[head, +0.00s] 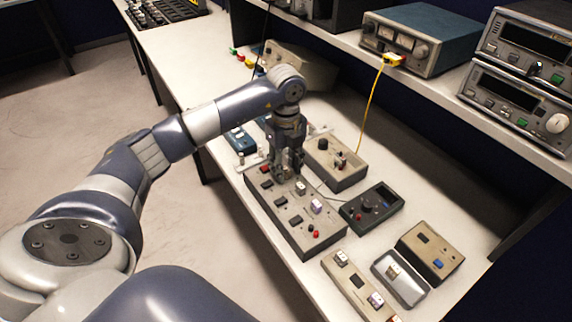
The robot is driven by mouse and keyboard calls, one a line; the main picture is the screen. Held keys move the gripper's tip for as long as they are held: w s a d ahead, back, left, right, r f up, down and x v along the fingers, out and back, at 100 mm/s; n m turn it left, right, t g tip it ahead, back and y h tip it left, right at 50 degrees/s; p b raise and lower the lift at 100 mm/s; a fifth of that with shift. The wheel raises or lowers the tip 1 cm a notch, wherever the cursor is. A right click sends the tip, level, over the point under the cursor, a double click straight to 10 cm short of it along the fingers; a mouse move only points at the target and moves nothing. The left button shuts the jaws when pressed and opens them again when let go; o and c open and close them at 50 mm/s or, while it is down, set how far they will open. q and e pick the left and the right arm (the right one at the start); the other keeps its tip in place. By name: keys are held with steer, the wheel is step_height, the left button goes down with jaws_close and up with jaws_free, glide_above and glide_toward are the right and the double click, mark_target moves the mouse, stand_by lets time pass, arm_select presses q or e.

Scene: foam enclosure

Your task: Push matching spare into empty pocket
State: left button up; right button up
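A long beige panel (311,241) lies on the bench with dark rectangular spots, a pale block (317,206), a white block (301,187) and small red buttons. Which dark spot is an empty pocket, I cannot tell. My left gripper (287,177) points down over the far part of this panel and hides some of it. Its fingertips are too small to tell open from shut, or whether they hold anything. A beige strip (358,284) at the front holds white switch-like pieces (342,257). My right gripper is out of view.
A beige box (430,252) with a blue piece stands front right. A dark meter (371,208) and a knobbed box (336,164) crowd the panel's right side. A yellow cable (372,105) hangs from the shelf instrument (423,38). The bench right of the meter is clear.

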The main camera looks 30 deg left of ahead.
mark_target(286, 169)
arm_select(q)
step_height(286, 169, up, 12)
stand_by(0.6)
stand_by(0.5)
